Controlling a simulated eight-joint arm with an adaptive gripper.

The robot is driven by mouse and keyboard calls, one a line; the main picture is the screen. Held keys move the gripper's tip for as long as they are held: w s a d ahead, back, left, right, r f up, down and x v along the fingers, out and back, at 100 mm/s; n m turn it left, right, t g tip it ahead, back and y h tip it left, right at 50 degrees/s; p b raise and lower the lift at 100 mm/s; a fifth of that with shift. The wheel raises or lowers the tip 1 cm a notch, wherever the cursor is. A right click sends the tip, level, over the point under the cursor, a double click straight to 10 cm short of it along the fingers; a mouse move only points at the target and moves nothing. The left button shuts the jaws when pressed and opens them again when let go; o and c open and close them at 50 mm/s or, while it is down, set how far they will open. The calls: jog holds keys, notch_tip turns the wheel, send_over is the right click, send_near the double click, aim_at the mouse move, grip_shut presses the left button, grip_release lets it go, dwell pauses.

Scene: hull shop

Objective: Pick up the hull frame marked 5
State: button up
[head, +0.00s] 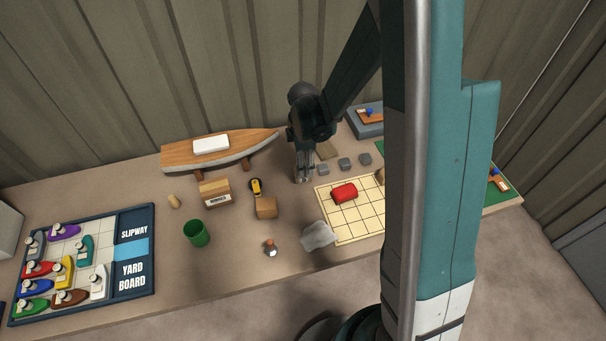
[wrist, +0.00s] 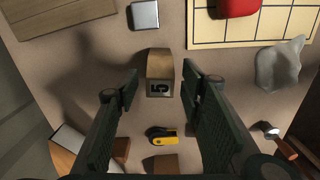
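The hull frame marked 5 (wrist: 159,67) is a small tan wooden piece with a dark "5" on a pale plate on its near face. In the wrist view it stands on the bench between and slightly beyond my fingertips. My gripper (wrist: 160,82) is open, with one finger on each side of the frame and gaps showing on both sides. In the head view my gripper (head: 303,179) points down over the bench, left of the gridded board. I cannot make out the frame there; my gripper seems to hide it.
A yellow-and-black tool (wrist: 163,134) and a wooden block (head: 266,208) lie nearby. A metal block (wrist: 145,14), a gridded board (head: 346,222) with a red piece (head: 344,193), and a grey cloth (head: 318,236) are close. A model hull (head: 240,147) stands behind left.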

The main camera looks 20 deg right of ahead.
jog(key=c, duration=1.2)
jog(key=shift+r, duration=0.15)
jog(key=shift+c, duration=0.2)
jog(key=shift+r+p, duration=0.35)
jog(key=shift+r, duration=4.5)
